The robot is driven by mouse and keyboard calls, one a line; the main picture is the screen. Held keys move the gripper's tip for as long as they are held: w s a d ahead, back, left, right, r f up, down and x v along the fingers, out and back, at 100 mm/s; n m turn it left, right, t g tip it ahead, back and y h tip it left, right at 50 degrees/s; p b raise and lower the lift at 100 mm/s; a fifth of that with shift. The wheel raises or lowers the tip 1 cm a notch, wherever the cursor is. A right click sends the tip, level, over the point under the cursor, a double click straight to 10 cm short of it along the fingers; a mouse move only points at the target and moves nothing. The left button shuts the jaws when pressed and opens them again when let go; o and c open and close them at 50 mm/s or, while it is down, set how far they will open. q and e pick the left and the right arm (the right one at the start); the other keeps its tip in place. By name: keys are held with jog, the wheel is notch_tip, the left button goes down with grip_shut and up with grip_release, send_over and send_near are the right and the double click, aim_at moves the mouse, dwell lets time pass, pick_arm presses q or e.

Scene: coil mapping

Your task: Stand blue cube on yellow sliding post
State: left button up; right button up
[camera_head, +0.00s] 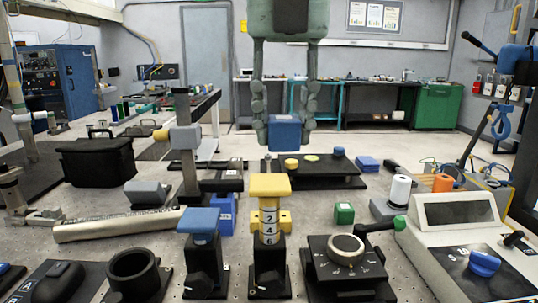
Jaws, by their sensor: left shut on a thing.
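My left gripper (284,131) hangs down from the top centre of the head view. Its fingers are shut on a blue cube (285,134), one on each side. The yellow sliding post (270,185) stands upright nearer to me, with a flat yellow top and a white scale marked with numbers, in a black base. In the picture the held cube is above and slightly right of that yellow top, with a visible gap between them. Nothing stands on the yellow top. My right gripper is not in view.
A blue-topped post (200,224) stands left of the yellow one. A black dial box (345,262) and a green cube (344,213) are to its right. A black platform (318,182) lies behind. A grey console (455,212) fills the right side.

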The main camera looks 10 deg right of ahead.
aim_at(269, 181)
pick_arm(q)
jog(key=shift+w+a+f, duration=0.35)
jog(key=shift+w+a, duration=0.1)
jog(key=shift+w, duration=0.1)
jog(key=shift+w+a+f, duration=0.25)
jog(key=shift+w+f, duration=0.05)
jog(key=shift+f, duration=0.1)
notch_tip(269, 181, down, 3)
jog(key=shift+f, duration=0.45)
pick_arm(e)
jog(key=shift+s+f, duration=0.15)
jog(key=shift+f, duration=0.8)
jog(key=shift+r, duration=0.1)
pick_arm(q)
jog(key=o, duration=1.2)
jog(key=shift+c, duration=0.2)
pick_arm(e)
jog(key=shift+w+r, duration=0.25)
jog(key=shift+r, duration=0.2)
